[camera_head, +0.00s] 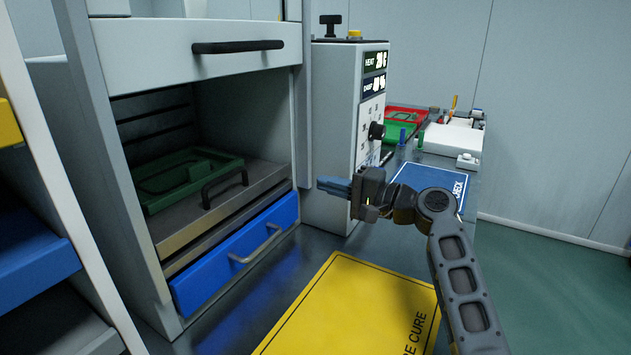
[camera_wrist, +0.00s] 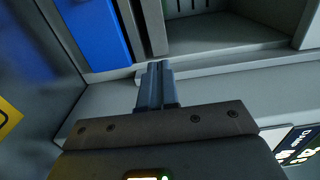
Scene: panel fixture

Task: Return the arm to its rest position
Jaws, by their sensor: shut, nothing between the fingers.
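My gripper (camera_head: 322,184) is shut and empty. In the head view it is held in the air above the bench, its blue-grey fingers pointing left toward the cabinet. My arm reaches in from the lower right. In the wrist view the shut fingers (camera_wrist: 157,84) show side by side with nothing between them. The grey casing of the equipment fills much of the wrist view beyond them.
The open cabinet (camera_head: 100,110) at left has a raised door, a shelf with a green tray (camera_head: 190,178) and a blue drawer (camera_head: 235,255). A control box (camera_head: 345,130) stands behind my gripper. A yellow mat (camera_head: 350,310) and blue mat (camera_head: 430,180) lie on the bench.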

